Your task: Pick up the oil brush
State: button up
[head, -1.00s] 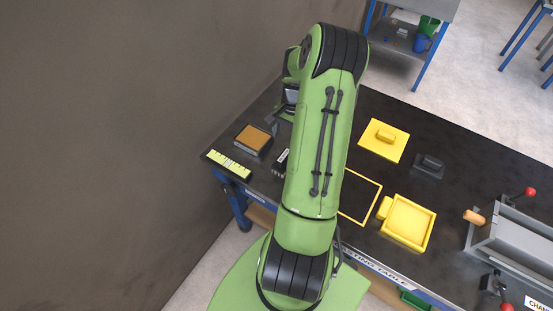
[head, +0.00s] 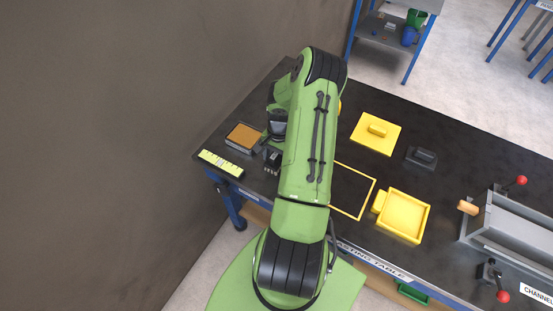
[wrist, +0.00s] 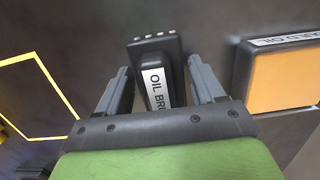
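The oil brush (wrist: 156,72) is a dark block with a white label reading "OIL BRU…" and pale dots along its far end. In the wrist view it lies between the two grey fingers of my gripper (wrist: 160,88). The fingers are apart, with a visible gap on each side of the brush. In the head view the oil brush (head: 271,158) shows as a small dark shape on the table, partly hidden by my gripper (head: 266,146). My arm covers the table just right of it.
The mould oil tray (head: 243,137), with an orange-brown pad, is close left of the brush. A yellow-green labelled strip (head: 221,163) lies at the table's left front edge. A yellow outline (head: 361,213), yellow lidded block (head: 375,133) and yellow tray (head: 403,216) are to the right.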

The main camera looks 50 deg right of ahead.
jog(key=c, duration=0.8)
jog(key=shift+o, duration=0.2)
notch_tip(320, 180, up, 10)
jog(key=shift+r+p, duration=0.1)
jog(key=shift+p, duration=0.25)
